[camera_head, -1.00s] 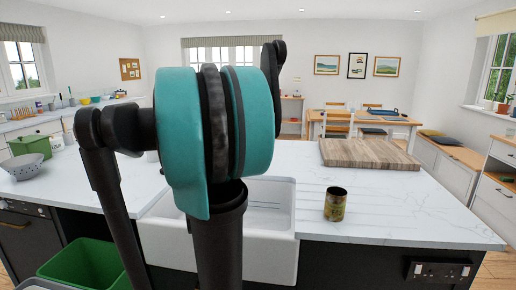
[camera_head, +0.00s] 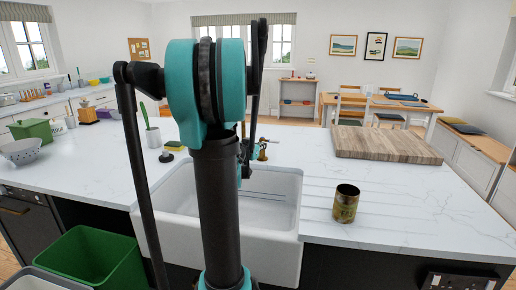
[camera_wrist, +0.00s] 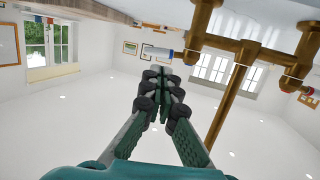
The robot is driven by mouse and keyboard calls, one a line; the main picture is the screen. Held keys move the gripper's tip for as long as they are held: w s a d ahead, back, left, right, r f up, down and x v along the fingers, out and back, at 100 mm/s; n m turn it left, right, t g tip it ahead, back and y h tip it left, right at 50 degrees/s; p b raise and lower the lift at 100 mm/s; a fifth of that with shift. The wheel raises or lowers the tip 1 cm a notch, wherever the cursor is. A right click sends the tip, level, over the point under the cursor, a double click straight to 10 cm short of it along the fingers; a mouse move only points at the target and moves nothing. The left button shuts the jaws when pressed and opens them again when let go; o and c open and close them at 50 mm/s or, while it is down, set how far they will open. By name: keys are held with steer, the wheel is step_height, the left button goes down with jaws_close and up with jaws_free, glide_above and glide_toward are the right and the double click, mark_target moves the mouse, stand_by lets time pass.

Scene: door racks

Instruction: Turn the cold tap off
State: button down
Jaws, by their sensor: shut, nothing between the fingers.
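The brass mixer tap (camera_wrist: 247,52) fills the upper right of the wrist view, its long spout running down the picture. A pale lever (camera_wrist: 160,53) sticks out left from its left end; this looks like the cold side. A second handle (camera_wrist: 290,84) with red marks nearby is at the right edge. My gripper (camera_wrist: 162,72) is shut and empty, its fingertips close to the pale lever; I cannot tell whether they touch. In the head view a bit of the brass tap (camera_head: 262,149) shows behind the sink, the rest hidden by my arm.
The white sink (camera_head: 283,215) is set in the marble worktop. A rusty tin (camera_head: 346,203) and a wooden board (camera_head: 387,144) stand to the right. A pot with a green brush (camera_head: 152,136), a sponge (camera_head: 175,146) and a green bin (camera_head: 92,262) are left.

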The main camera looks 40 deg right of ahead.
mark_target(275, 141)
steer(key=x, duration=0.7)
steer(key=shift+d+f, duration=0.1)
steer(key=shift+d, duration=0.05)
steer(key=shift+s+d, duration=0.1)
steer(key=shift+d, duration=0.95)
